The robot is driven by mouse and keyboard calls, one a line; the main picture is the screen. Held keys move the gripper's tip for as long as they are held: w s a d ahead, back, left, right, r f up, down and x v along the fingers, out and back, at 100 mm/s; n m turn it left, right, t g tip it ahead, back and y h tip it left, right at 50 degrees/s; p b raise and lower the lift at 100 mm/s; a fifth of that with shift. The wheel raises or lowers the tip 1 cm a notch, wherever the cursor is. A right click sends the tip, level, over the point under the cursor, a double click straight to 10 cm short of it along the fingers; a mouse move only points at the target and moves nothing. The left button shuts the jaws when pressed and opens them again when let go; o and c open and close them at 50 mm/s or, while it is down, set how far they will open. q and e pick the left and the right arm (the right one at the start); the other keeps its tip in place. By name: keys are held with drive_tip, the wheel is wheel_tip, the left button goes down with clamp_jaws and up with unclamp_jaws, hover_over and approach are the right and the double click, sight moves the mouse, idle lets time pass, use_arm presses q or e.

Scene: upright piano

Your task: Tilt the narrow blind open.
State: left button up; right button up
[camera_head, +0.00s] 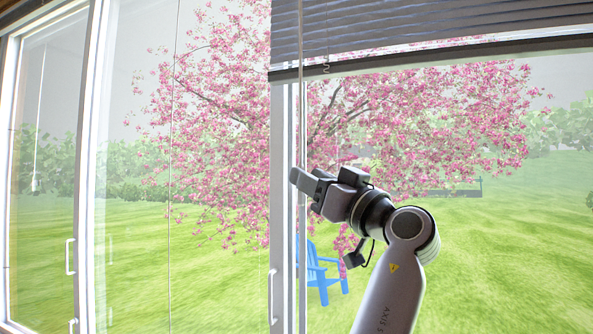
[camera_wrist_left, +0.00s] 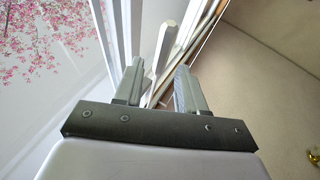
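A dark slatted blind (camera_head: 430,30) hangs at the top right in the head view, its bottom rail (camera_head: 430,57) well above the lawn; I cannot tell whether it is the narrow one. A thin pale rod (camera_head: 301,110) hangs by the window post, just above my left gripper (camera_head: 299,187). In the left wrist view my left gripper (camera_wrist_left: 161,85) has its two fingers apart. A white rod-like piece (camera_wrist_left: 167,45) shows between and beyond the fingertips; contact cannot be told. My right gripper is not in view.
White-framed glass doors (camera_head: 85,160) with handles (camera_head: 70,257) stand at the left. Another thin wand (camera_head: 37,130) hangs there, and a thin cord (camera_head: 170,180) hangs nearer the middle. A blue chair (camera_head: 322,275) is outside. A beige wall (camera_wrist_left: 265,85) fills the wrist view's right.

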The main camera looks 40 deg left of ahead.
use_arm(q)
drive_tip(key=x, duration=0.4)
drive_tip(key=shift+r+p, duration=0.1)
drive_tip(key=shift+p, duration=0.2)
drive_tip(key=shift+w+a+r, duration=0.15)
drive_tip(key=shift+w+a, duration=0.05)
drive_tip(key=shift+a, duration=0.4)
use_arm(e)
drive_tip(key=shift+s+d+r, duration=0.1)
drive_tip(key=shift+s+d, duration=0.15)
use_arm(q)
clamp_jaws()
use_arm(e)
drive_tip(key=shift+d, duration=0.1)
